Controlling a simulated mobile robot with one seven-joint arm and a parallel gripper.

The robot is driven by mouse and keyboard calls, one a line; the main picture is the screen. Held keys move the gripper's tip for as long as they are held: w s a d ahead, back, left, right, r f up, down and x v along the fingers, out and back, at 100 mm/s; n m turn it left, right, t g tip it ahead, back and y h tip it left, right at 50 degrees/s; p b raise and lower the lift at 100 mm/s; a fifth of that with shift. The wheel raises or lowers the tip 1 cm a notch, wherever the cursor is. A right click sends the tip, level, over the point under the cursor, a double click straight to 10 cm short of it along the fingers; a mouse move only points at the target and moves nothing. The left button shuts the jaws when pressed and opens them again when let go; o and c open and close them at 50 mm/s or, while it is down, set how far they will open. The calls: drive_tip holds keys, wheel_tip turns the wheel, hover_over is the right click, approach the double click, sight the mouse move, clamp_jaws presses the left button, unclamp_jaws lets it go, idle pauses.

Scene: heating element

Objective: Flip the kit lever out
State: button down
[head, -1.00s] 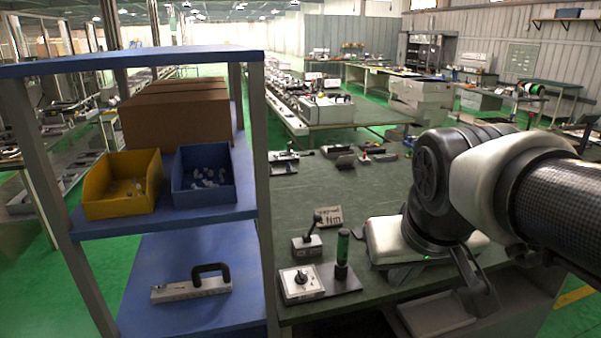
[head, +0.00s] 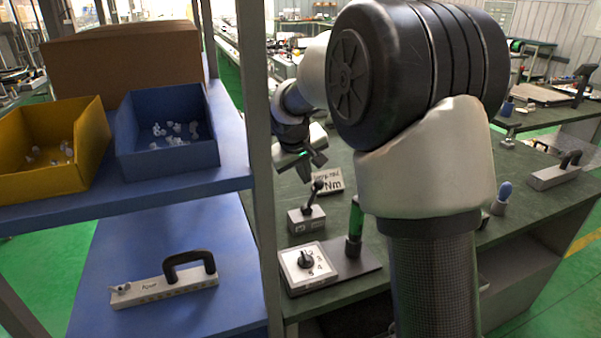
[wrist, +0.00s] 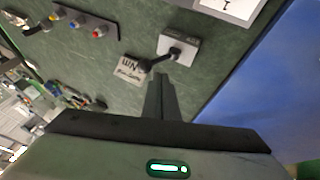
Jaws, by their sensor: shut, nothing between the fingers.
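A small light-grey box with a black-knobbed lever (head: 318,189) stands on the green bench beside the shelf. The lever tilts up and to the right in the head view. In the wrist view the box (wrist: 182,46) is just beyond the fingertips, and its lever (wrist: 158,60) slants down-left to the knob. My gripper (head: 311,166) is above and behind the lever box in the head view. Its fingers (wrist: 160,80) are shut and empty in the wrist view, pointing towards the lever and seemingly apart from it. No label on the lever box is clearly readable.
An "Nm" sign plate (head: 328,181) stands behind the lever box. A dial box (head: 305,268) and a green-topped post (head: 355,225) are in front. The blue shelf (head: 165,240), with its grey upright, borders the left and holds a black-handled bar (head: 165,285).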

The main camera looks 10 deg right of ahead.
sight(314, 192)
drive_tip(key=x, duration=0.7)
